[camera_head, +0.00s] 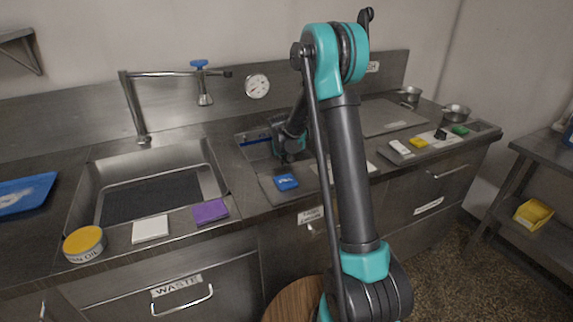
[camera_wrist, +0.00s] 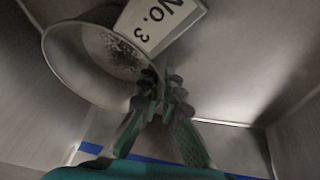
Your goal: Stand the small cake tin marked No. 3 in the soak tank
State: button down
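The small cake tin (camera_wrist: 62,68) is a round grey metal tin, seen in the wrist view with its open mouth toward the camera and tilted in the picture. A white tag reading "No. 3" (camera_wrist: 160,22) is at its upper right side. My gripper (camera_wrist: 161,82) has its fingertips close together at the tin's right rim, one on each side of the wall, and appears shut on it. Metal walls of the soak tank (camera_wrist: 270,60) surround the tin, with a blue line (camera_wrist: 150,160) low in the picture. In the head view, my gripper (camera_head: 287,152) is at the tank (camera_head: 250,141); the tin is hidden there.
A sink (camera_head: 205,180) with a tap (camera_head: 135,105) lies left of the tank. A flat board (camera_head: 392,116), small blocks (camera_head: 400,148) and pans (camera_head: 456,112) stand to the right.

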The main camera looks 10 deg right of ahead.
jog(key=c, duration=1.7)
grip_release()
jog(key=v, duration=1.2)
jog(key=shift+r, duration=0.1)
